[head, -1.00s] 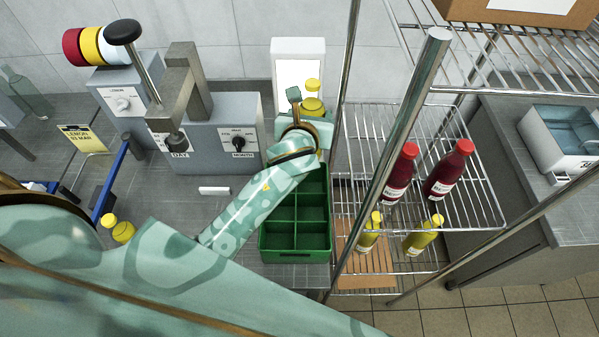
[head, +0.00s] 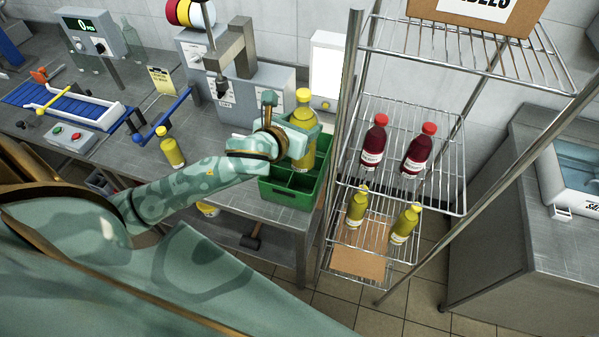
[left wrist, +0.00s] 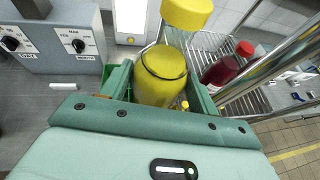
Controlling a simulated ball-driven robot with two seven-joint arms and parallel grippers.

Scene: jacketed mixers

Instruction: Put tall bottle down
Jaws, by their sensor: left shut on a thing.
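The tall bottle (head: 303,140), yellow with a yellow cap, stands about upright over the green divided crate (head: 283,194). My left gripper (head: 290,138) is shut on it; it also fills the middle of the left wrist view (left wrist: 163,75) between the two jaws. The crate sits at the right end of the steel bench. The bottle's lower part shows at the crate's back compartments, and I cannot tell whether it touches the bottom. The front compartments look empty. My right gripper is not in view.
A wire rack (head: 412,184) stands close to the crate's right, with two red-capped bottles (head: 375,142) on a shelf and two yellow bottles (head: 357,206) lower down. Another yellow bottle (head: 172,149) stands on the bench at left. A date stamping machine (head: 232,60) stands behind.

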